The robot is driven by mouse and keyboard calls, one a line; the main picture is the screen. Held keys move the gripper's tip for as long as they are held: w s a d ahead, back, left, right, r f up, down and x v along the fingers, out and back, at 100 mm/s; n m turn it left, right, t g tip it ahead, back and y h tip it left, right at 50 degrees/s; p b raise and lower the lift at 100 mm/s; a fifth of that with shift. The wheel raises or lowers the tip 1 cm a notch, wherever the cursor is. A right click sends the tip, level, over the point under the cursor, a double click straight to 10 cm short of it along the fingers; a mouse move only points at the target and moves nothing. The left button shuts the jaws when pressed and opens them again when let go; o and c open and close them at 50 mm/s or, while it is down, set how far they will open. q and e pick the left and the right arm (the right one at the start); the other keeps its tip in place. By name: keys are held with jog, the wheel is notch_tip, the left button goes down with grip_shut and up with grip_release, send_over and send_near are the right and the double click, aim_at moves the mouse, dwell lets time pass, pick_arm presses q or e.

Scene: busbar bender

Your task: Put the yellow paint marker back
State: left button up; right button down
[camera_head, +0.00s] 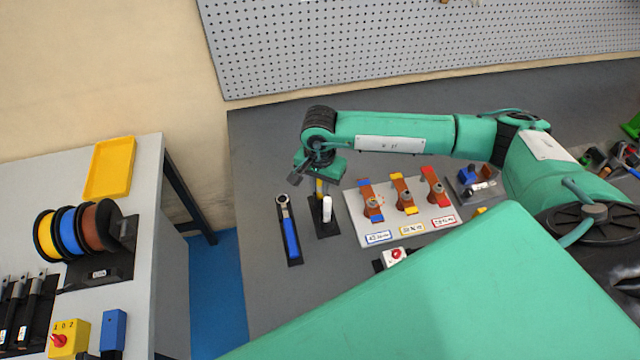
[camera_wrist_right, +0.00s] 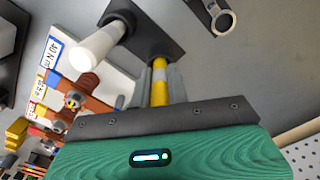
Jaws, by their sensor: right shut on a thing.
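The yellow paint marker (camera_head: 319,187) is upright below my right gripper (camera_head: 318,178), at the black marker holder (camera_head: 325,231). In the right wrist view the yellow marker (camera_wrist_right: 160,90) is between the grey fingers of the right gripper (camera_wrist_right: 160,84), which is shut on it. Its far end meets the black holder plate (camera_wrist_right: 172,38); I cannot tell how deep it sits. A white marker (camera_head: 326,209) stands upright beside it in the same holder, and it also shows in the right wrist view (camera_wrist_right: 97,48). My left gripper is not in view.
A blue-handled wrench (camera_head: 290,232) lies on a black holder left of the marker holder. A white board (camera_head: 358,213) with several coloured clamp pieces stands to the right. A red-knobbed switch (camera_head: 395,256) sits in front. A side table (camera_head: 130,222) holds cable spools and a yellow tray (camera_head: 109,168).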

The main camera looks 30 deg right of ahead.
jog(key=shift+f, duration=0.3)
jog(key=c, duration=1.4)
grip_release()
jog(key=shift+o, duration=0.2)
jog(key=shift+r, duration=0.15)
jog(key=shift+r+p, duration=0.5)
jog(key=shift+r, duration=0.3)
notch_tip(320, 180, up, 10)
jog(key=b, duration=0.4)
jog(key=shift+r, duration=0.7)
